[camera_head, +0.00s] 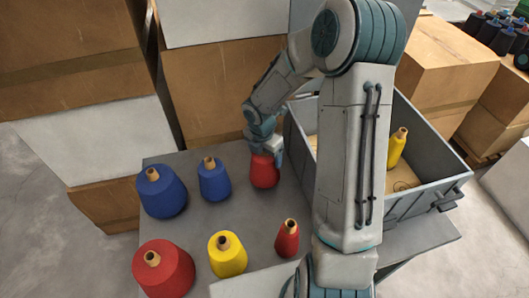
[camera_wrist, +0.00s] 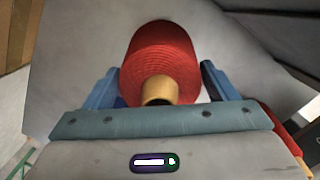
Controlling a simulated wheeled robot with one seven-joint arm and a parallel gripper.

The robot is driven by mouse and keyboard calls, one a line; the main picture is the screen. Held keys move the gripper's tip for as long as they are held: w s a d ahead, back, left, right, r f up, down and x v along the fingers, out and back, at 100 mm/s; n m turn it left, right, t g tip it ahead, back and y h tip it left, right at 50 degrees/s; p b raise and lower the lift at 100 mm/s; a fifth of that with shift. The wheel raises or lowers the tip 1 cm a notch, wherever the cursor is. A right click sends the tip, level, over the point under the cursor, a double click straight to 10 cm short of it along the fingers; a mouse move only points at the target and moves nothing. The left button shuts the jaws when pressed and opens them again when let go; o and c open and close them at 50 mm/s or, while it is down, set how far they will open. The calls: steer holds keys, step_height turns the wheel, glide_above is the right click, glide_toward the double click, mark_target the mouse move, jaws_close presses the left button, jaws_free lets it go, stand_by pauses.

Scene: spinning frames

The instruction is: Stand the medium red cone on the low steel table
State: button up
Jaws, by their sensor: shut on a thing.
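The medium red cone (camera_head: 265,172) is a red yarn cone with a tan tube at its top. It is upright at the back of the low steel table (camera_head: 225,263), left of the grey crate. My gripper (camera_head: 265,146) is over it from above, shut on it. In the wrist view the red cone (camera_wrist: 161,58) sits between my two blue fingers (camera_wrist: 160,88), its tan tube end toward the camera. I cannot tell whether its base touches the table. A large red cone (camera_head: 163,270) and a small red cone (camera_head: 287,239) stand on the table nearer the front.
Two blue cones (camera_head: 162,192) (camera_head: 214,180) and a yellow cone (camera_head: 228,254) stand on the table. A grey crate (camera_head: 420,192) to the right holds another yellow cone (camera_head: 397,148). Cardboard boxes (camera_head: 215,85) stand behind the table. Bare tabletop lies between the cones.

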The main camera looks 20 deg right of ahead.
steer(key=shift+f, duration=0.4)
stand_by(0.4)
steer(key=o, duration=1.8)
steer(key=shift+o, duration=0.2)
steer(key=r, duration=0.4)
steer(key=a+r+p, duration=0.1)
steer(key=r, duration=0.4)
steer(key=s+r, duration=0.1)
steer(key=r, duration=0.3)
steer(key=shift+a+r, duration=0.15)
steer(key=shift+r, duration=0.25)
steer(key=s+r+m+t, duration=0.1)
steer(key=s+r+m, duration=0.3)
steer(key=s+m, duration=0.6)
steer(key=s+r+m+t+y, duration=0.1)
steer(key=s+r+m, duration=0.4)
steer(key=s+m, duration=0.5)
steer(key=m, duration=0.5)
steer(key=shift+s+d+r+m, duration=0.2)
steer(key=shift+d+r+m, duration=0.1)
steer(key=shift+d, duration=0.1)
